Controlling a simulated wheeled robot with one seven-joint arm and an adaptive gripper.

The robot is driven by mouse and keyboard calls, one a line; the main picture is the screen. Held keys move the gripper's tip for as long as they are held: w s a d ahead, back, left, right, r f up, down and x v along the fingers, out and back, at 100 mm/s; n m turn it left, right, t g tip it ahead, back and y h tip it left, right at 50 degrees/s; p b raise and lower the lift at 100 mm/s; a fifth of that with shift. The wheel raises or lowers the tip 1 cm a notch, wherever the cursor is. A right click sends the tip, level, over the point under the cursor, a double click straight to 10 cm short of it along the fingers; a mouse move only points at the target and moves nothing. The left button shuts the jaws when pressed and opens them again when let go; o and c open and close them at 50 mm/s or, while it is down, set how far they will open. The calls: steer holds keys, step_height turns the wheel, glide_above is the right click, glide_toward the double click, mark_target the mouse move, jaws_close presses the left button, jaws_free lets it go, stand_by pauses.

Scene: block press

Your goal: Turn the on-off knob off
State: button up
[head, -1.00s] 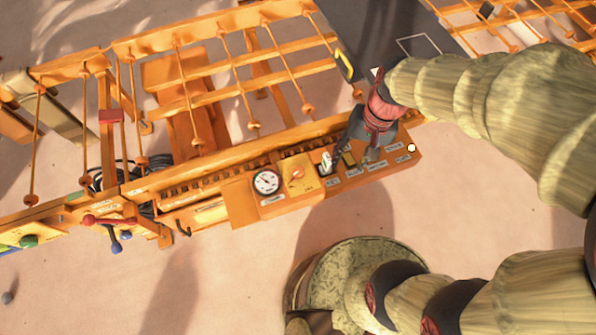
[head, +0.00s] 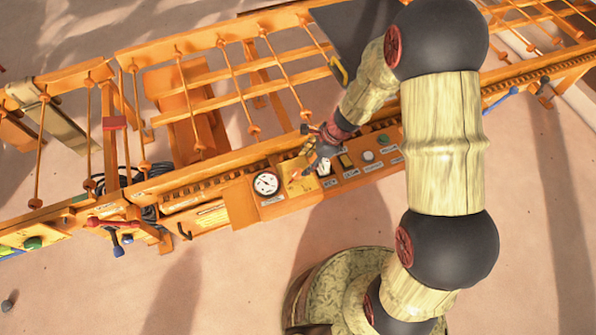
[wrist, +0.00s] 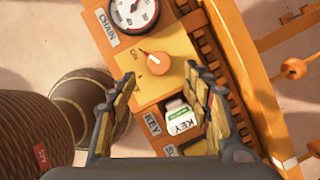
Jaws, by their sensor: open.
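The on-off knob (wrist: 155,63) is an orange-red dial on a yellow plate (wrist: 168,40) of the orange control panel. My gripper (wrist: 159,73) is open and empty, with one finger on each side of the knob's near side. I cannot tell whether either finger touches the panel. In the head view my gripper (head: 312,155) is over the panel by the yellow plate and largely covers the knob.
A round white gauge (head: 266,184) labelled "CHAIN" sits left of the knob. A white and green key piece (wrist: 180,117) sits close below the knob, near the right finger. Buttons (head: 368,155) lie further right. Orange rails (head: 180,115) run behind the panel.

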mark_target(297, 172)
steer(key=b+x, duration=0.3)
steer(key=x, duration=0.4)
steer(key=shift+f, duration=0.25)
steer(key=c, duration=1.1)
steer(key=shift+c, duration=0.2)
